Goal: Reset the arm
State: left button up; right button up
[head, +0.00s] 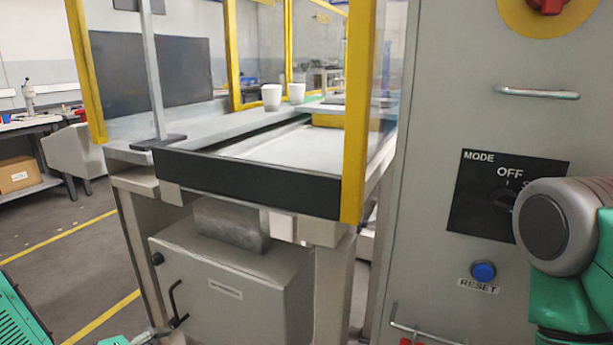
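A grey control cabinet (440,90) stands on the right. Its blue round button (483,271) sits above a white RESET label (478,286). Above the button is a black MODE plate (480,190) marked OFF, with a dark rotary switch (503,200). A grey and green link of my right arm covers the right part of this plate. Neither of my grippers can be made out. Small green and metal parts at the bottom left edge are cut off, and I cannot tell what they are.
A red knob on a yellow disc (545,15) and metal handles (537,92) project from the cabinet. A yellow-framed conveyor station (250,180) stands to the left, with two white cups (271,97) on it. A metal box (230,290) is below. Floor (60,270) is open at left.

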pick_arm(q)
jog(key=s+d+f+m+g+y+p, duration=0.1)
jog(key=s+d+f+m+g, duration=0.15)
jog(key=s, duration=0.25)
jog(key=s+d+f+m+g+p, duration=0.1)
jog(key=s+d, duration=0.2)
jog(key=s, duration=0.1)
jog(key=s+f+m+g+y+p, duration=0.1)
jog(key=s+m+g+y, duration=0.3)
jog(key=s, duration=1.8)
jog(key=m+g+p, duration=0.1)
jog(key=m+g, duration=0.2)
jog(key=m, duration=0.1)
jog(key=shift+s+d, duration=0.25)
jog(key=shift+d, duration=0.15)
jog(key=shift+w, duration=0.1)
jog(key=shift+f, duration=0.1)
